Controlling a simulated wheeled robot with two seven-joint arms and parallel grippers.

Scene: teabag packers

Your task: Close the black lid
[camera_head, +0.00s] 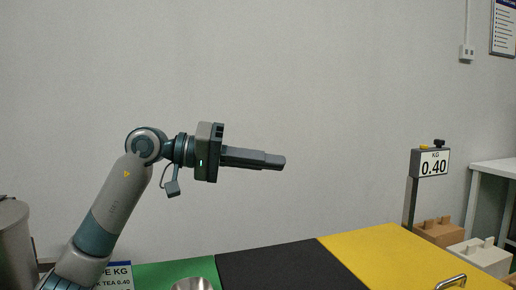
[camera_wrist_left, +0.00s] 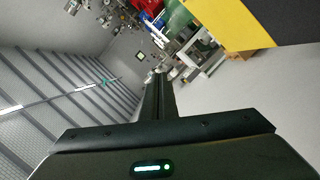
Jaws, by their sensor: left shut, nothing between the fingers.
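The black panel (camera_head: 285,266), which looks like the black lid, lies between a green panel (camera_head: 172,274) and a yellow panel (camera_head: 375,255) at the bottom of the head view. It looks flat and level with them; its near part is cut off by the frame. A dark surface (camera_wrist_left: 297,22) beside the yellow one in the left wrist view may be the same panel. My left gripper (camera_head: 283,161) is raised well above the black panel, pointing right, with its fingers shut and empty. The left wrist view also shows its fingers (camera_wrist_left: 158,78). My right gripper is out of view.
A metal handle (camera_head: 450,282) stands near the yellow panel's front right. A metal bowl (camera_head: 192,284) is on the green side. A metal container (camera_head: 14,245) is at far left.

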